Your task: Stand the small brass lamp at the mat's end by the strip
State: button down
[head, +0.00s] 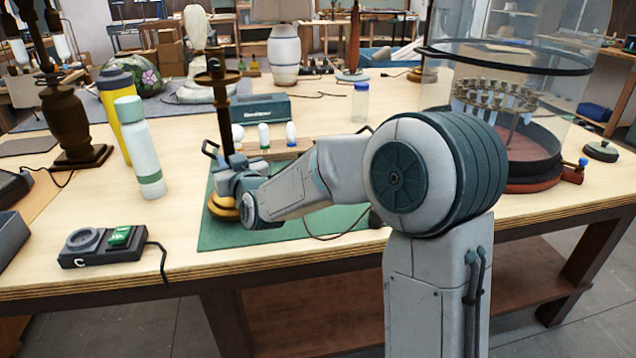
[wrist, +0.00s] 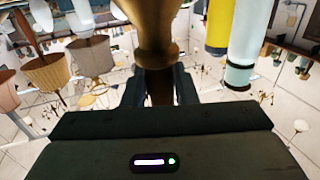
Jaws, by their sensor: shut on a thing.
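The small brass lamp (head: 217,80) is upright at the left end of the green mat (head: 290,236), with a dark stem and a round yellow brass base (head: 221,208). My gripper (head: 230,172) is shut on its stem, and my wrist hides part of the lamp. In the wrist view the brass stem (wrist: 157,30) runs down between the fingers of my gripper (wrist: 160,88). The base is over or on the mat; I cannot tell if it touches. A wooden strip (head: 305,146) with several white bulbs lies at the mat's back edge.
A pale bottle (head: 140,150) and a yellow bottle (head: 118,100) stand left of the mat. A black device (head: 112,246) with a cord lies at the front left. A teal box (head: 262,108) is behind the strip. A glass cylinder (head: 500,100) stands at right.

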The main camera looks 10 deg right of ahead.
jog(key=shift+f+b, duration=0.55)
jog(key=shift+b, duration=0.25)
jog(key=c, duration=1.1)
grip_release()
jog(key=shift+f, duration=0.25)
jog(key=s+d+r+m+g+h+p, duration=0.1)
jog(key=s+d+g+p, duration=0.3)
jog(key=s, duration=0.8)
jog(key=s+d+r+m+g+h+p, duration=0.1)
jog(key=s+d+r+g+h+p, duration=0.1)
jog(key=s+d+g+p, duration=0.3)
jog(key=s+d+r+m+g+h+p, duration=0.1)
jog(key=s+d+g+p, duration=0.4)
jog(key=s+d, duration=0.5)
jog(key=shift+s+d+r+m+h+p, duration=0.15)
jog(key=shift+s+h+p, duration=0.1)
jog(key=shift+s, duration=1.25)
jog(key=shift+s+d+r+m+h+p, duration=0.15)
jog(key=shift+s+h+p, duration=0.15)
jog(key=shift+s, duration=1.25)
jog(key=shift+s+d+r+m+h+p, duration=0.15)
jog(key=shift+s+h+p, duration=0.1)
jog(key=shift+s, duration=1.25)
